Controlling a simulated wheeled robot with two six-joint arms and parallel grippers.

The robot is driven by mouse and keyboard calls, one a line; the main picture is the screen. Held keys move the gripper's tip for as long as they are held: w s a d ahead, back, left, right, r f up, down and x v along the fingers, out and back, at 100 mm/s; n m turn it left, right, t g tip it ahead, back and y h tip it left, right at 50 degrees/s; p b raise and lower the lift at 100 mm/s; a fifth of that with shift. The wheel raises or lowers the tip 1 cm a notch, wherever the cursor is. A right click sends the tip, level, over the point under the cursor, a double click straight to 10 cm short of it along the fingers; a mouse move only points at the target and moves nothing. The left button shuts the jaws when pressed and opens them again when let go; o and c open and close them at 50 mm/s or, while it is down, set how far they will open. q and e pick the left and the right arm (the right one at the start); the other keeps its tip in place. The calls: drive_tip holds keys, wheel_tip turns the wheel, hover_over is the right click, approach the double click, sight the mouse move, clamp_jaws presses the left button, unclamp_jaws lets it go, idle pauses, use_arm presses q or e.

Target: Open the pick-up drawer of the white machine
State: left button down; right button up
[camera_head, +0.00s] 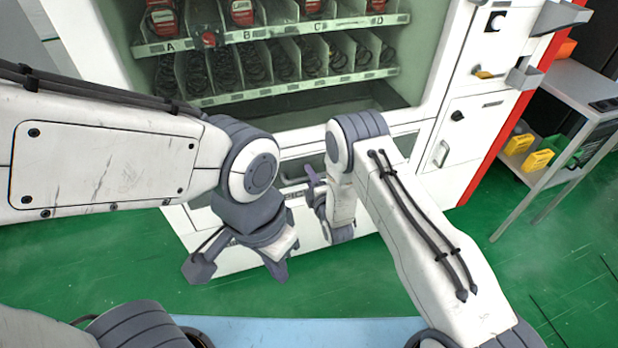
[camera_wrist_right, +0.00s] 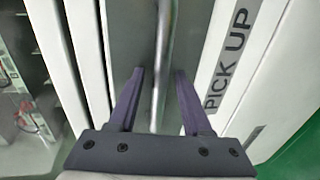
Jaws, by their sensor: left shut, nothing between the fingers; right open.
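The white machine (camera_head: 440,100) stands ahead. Its pick-up drawer sits low on the front, largely hidden by my arms in the head view. In the right wrist view the drawer's grey front (camera_wrist_right: 128,35) carries a metal bar handle (camera_wrist_right: 163,45), beside the PICK UP label (camera_wrist_right: 230,55). No opening gap shows there. My right gripper (camera_head: 312,183) is open at the drawer front. Its fingers (camera_wrist_right: 157,75) lie on either side of the bar; contact is unclear. My left gripper (camera_head: 238,268) is shut and empty, lower and left of the right one, in front of the machine's base.
Shelves with spiral coils and red items (camera_head: 242,12) show behind the machine's window. A grey side table (camera_head: 575,90) with yellow boxes (camera_head: 538,159) stands at right. Green floor (camera_head: 400,275) is free in front.

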clamp_jaws()
idle(1.2)
